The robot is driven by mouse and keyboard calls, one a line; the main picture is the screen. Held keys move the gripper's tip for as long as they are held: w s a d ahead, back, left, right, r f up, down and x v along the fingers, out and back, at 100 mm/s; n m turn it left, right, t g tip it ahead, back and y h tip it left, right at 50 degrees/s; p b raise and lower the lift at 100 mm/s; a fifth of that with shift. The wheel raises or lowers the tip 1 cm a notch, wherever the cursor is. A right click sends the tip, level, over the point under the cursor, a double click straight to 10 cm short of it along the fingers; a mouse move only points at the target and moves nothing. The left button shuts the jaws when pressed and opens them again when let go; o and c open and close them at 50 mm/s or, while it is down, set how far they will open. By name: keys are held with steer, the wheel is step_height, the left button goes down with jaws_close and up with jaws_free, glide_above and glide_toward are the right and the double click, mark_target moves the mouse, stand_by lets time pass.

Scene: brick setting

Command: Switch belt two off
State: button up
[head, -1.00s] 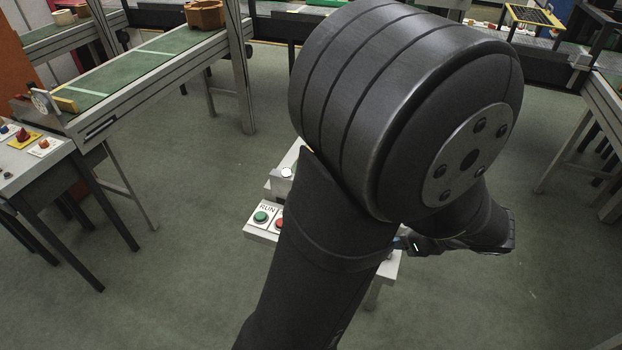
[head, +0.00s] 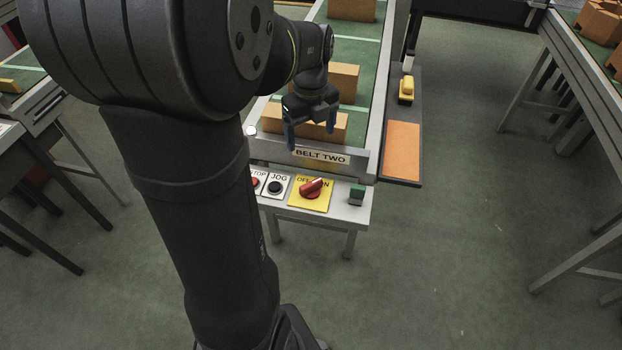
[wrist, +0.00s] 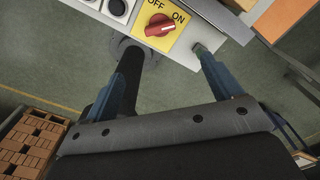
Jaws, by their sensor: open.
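The belt two switch (head: 311,188) is a red rotary knob on a yellow plate (head: 296,205) marked OFF and ON. Its pale pointer mark is toward the upper right, on the ON side. In the wrist view the knob (wrist: 160,25) sits near the top middle, with OFF and ON legible above it. My gripper (head: 311,136) is open and empty, pointing down, in front of the BELT TWO sign (head: 321,157) and beyond the knob in the head view. In the wrist view my fingers (wrist: 160,66) are spread apart below the knob, not touching it.
Left of the switch are a black JOG button (head: 275,187) and a red STOP button (head: 254,182), partly hidden by my arm. A yellow device (head: 406,88) stands by an orange pad (head: 403,150).

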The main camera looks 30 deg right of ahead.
mark_target(311, 183)
step_height(311, 183, down, 17)
steer(key=shift+f, duration=0.1)
stand_by(0.3)
steer(key=c, duration=1)
